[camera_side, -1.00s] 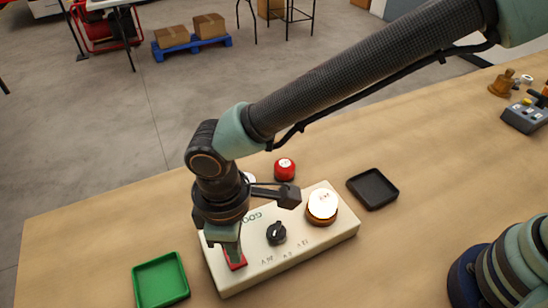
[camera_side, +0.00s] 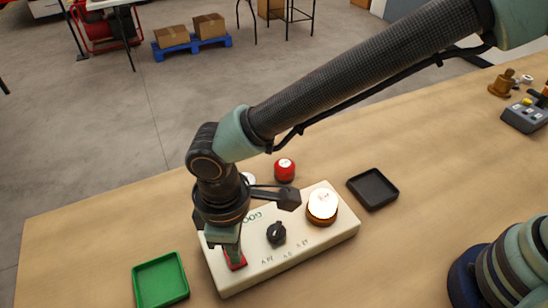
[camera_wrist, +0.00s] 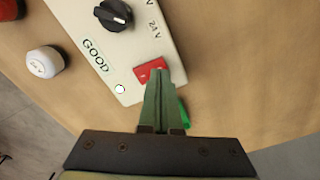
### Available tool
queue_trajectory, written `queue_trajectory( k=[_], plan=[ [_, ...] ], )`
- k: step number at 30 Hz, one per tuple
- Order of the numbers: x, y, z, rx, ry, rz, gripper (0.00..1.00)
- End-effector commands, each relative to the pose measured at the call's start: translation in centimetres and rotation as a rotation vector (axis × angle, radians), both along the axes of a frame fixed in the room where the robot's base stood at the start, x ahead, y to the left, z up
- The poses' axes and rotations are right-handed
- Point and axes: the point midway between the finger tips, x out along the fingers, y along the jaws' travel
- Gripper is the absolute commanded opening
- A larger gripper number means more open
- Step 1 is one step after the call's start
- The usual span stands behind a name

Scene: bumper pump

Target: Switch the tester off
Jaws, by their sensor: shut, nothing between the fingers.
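The tester (camera_side: 290,240) is a cream box on the bench, with a black rotary knob (camera_side: 276,233), a lit round lamp (camera_side: 322,205) and a red rocker switch (camera_side: 236,262) at its near left end. In the wrist view the red switch (camera_wrist: 151,69) lies at the end of the tester panel (camera_wrist: 140,45), by the knob (camera_wrist: 115,14) and the word GOOD. My gripper (camera_wrist: 159,75) is shut and empty, its fingertips at the red switch and partly covering it. I cannot tell whether they press it.
A green tray (camera_side: 160,281) lies left of the tester and a black tray (camera_side: 372,188) behind it to the right. A red-capped object (camera_side: 284,169) and a white one (camera_wrist: 44,62) stand behind the tester. A grey control box (camera_side: 525,116) is far right.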

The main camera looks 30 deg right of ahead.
Motion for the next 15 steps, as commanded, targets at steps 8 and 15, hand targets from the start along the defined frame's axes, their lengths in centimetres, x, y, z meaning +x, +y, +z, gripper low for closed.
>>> queue_trajectory(
  k=[8, 15],
  plan=[
    [0.00, 0.00, -0.40, 0.000, 0.000, 0.000, 0.00],
    [0.00, 0.01, -0.73, 0.000, 0.000, 0.000, 0.00]
  ],
)
